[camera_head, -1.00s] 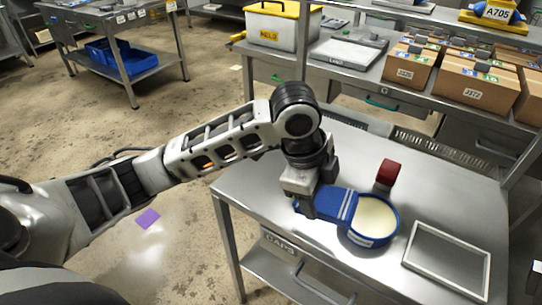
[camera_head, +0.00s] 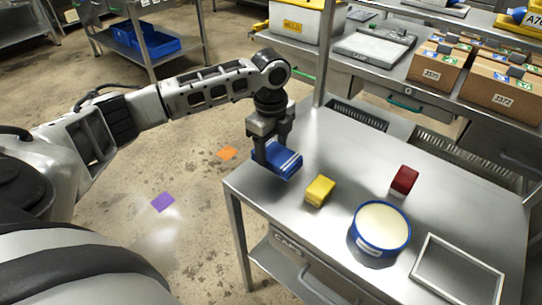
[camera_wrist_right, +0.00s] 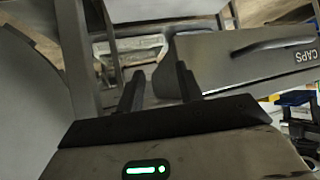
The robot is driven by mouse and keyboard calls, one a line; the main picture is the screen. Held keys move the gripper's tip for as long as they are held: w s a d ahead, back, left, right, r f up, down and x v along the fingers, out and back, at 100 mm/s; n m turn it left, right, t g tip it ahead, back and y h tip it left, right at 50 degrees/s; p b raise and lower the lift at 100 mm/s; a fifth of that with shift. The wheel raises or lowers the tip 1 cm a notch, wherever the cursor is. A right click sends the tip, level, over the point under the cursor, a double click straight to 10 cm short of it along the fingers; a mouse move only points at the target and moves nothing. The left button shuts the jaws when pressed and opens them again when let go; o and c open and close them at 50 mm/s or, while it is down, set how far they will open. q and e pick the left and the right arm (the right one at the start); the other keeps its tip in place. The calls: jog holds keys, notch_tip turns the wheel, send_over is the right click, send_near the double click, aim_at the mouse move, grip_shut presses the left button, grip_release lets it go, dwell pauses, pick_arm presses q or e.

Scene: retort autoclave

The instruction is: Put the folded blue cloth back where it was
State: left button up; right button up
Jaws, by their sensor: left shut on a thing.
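The folded blue cloth (camera_head: 284,163), with pale stripes at one end, is in my left gripper (camera_head: 272,143) at the left edge of the steel table (camera_head: 330,225). The fingers are shut on it and point down. Whether the cloth touches the table top or hangs just above it, I cannot tell. My right gripper (camera_wrist_right: 158,85) shows only in the right wrist view; its two dark fingers are apart with nothing between them.
On the table are a yellow block (camera_head: 320,190), a dark red block (camera_head: 404,180), a blue tub with cream contents (camera_head: 380,226) and a grey-framed tray (camera_head: 457,276). A shelf with cartons (camera_head: 437,65) stands behind. The CAPS drawer (camera_wrist_right: 245,58) is near my right gripper.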

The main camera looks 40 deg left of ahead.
aim_at(271, 157)
pick_arm(q)
jog(key=shift+w+a+f, duration=0.35)
jog(key=shift+w+f, duration=0.05)
jog(key=shift+f, duration=0.25)
jog(key=f, duration=0.3)
jog(key=shift+w+a+f, duration=0.15)
jog(key=shift+a+f, duration=0.05)
jog(key=shift+f, duration=0.1)
jog(key=o, duration=1.3)
notch_tip(271, 157, up, 12)
jog(key=shift+a+r, duration=0.1)
jog(key=shift+a, duration=0.05)
